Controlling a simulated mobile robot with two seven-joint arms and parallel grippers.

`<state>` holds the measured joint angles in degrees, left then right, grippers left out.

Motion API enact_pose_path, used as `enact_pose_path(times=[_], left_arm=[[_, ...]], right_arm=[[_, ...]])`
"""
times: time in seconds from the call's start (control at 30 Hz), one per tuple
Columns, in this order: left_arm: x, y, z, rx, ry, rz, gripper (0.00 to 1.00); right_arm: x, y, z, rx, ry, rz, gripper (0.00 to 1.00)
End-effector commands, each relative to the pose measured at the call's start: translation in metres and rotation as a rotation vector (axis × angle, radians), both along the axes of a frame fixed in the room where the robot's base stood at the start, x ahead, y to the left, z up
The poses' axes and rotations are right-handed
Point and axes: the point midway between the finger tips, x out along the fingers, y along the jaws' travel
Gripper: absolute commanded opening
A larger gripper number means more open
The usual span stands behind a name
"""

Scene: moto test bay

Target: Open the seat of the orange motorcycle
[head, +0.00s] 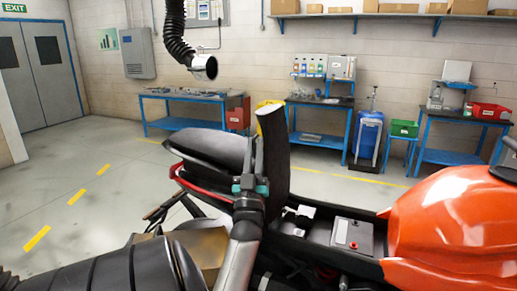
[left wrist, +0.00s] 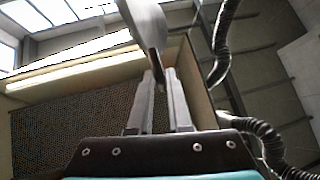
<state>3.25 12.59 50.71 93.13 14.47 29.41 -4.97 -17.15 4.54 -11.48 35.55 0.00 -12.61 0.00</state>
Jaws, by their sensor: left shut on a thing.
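The orange motorcycle's tank (head: 455,232) is at the right in the head view. Its dark seat (head: 275,155) stands steeply raised, nearly upright, beside the rear seat part (head: 215,148). The bay under it is uncovered, with a battery (head: 353,234) showing. My left gripper (head: 249,178), with teal pads, is at the raised seat's left side, shut on it. In the left wrist view the gripper's fingers (left wrist: 159,92) are close together around a thin dark edge below a grey piece (left wrist: 147,25). The exact contact is hard to make out. My right gripper is out of view.
Blue workbenches (head: 190,95) with tools, a red bin (head: 490,111) and a green bin (head: 404,128) line the back wall. A black exhaust hose (head: 178,35) hangs above. The floor at the left (head: 60,200) is clear.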

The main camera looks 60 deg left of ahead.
Motion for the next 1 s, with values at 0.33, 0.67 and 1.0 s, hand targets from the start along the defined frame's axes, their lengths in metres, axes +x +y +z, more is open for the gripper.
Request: enact_pose_path(times=[0.33,0.67,1.0], left_arm=[[0.0,0.0,0.0,0.0,0.0,0.0,0.27],[0.0,0.0,0.0,0.0,0.002,0.0,0.41],[-0.014,-0.022,-0.029,-0.005,0.004,-0.001,0.41]], right_arm=[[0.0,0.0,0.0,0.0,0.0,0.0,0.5],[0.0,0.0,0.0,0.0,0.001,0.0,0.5],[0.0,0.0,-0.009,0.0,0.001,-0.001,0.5]])
